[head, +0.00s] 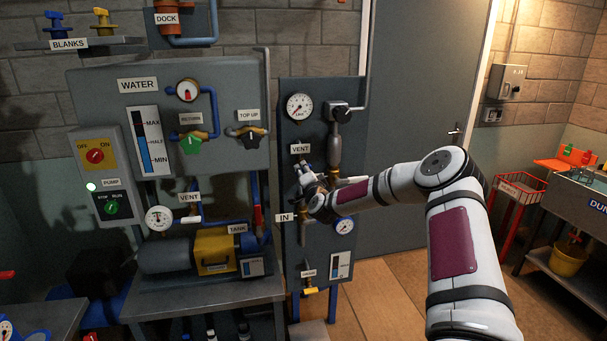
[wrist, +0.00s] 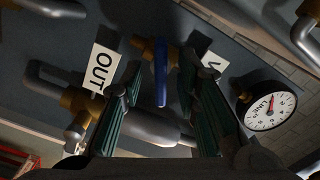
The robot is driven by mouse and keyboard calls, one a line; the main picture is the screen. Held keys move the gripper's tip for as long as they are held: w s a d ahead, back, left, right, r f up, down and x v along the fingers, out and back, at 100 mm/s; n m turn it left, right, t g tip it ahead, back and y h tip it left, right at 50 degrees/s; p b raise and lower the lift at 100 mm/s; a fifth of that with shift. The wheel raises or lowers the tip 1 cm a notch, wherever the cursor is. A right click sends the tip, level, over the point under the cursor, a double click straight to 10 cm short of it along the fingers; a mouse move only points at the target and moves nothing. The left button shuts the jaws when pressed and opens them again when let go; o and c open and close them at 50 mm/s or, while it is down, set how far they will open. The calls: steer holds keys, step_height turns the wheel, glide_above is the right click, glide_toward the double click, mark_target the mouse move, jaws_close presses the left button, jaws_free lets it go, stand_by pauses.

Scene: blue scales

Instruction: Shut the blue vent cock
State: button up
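The blue vent cock's lever (wrist: 161,76) shows in the wrist view on a brass fitting (wrist: 146,48), with a partly hidden label starting with V beside it. My gripper (wrist: 162,82) is open, with its green ribbed fingers on either side of the lever. Gaps show between the lever and both fingers, and neither appears to touch it. In the head view, my gripper (head: 305,184) is at the middle panel, just below the VENT label (head: 300,149). It hides the blue lever there.
A line gauge (wrist: 270,111) is right of the fingers in the wrist view. An OUT label (wrist: 100,68) and grey pipe (wrist: 155,127) are close by. In the head view, a drain cock (head: 310,290) sits low on the panel (head: 292,250). The pump bench (head: 205,293) stands left.

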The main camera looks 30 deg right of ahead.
steer(key=shift+w, duration=0.2)
jaws_close()
steer(key=m, duration=0.5)
steer(key=shift+m, duration=0.4)
jaws_free()
